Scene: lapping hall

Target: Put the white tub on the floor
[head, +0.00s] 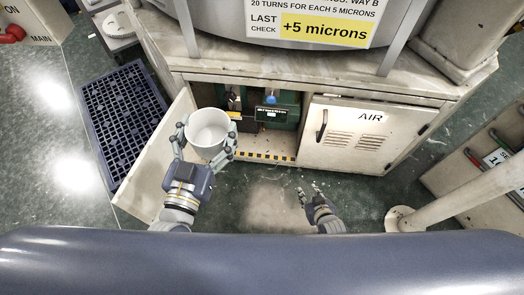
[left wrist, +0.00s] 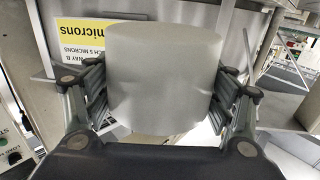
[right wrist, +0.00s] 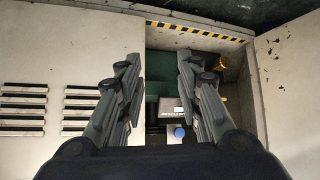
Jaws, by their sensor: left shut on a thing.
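The white tub (head: 208,132) is held in my left gripper (head: 206,142), in front of the open cabinet on the left side. In the left wrist view the tub (left wrist: 165,80) fills the space between the fingers, which press on both its sides. In the head view its open top faces up and it looks empty. My right gripper (head: 318,195) is low in front of the cabinet, near the floor (head: 270,205). In the right wrist view its fingers (right wrist: 160,85) are apart with nothing between them.
The cabinet's left door (head: 165,170) stands open; the AIR door (head: 345,135) is shut. A green unit with a blue knob (head: 271,99) sits inside the cabinet. A dark blue grated mat (head: 122,120) lies at left. A pale post (head: 450,200) stands at right. Floor between is clear.

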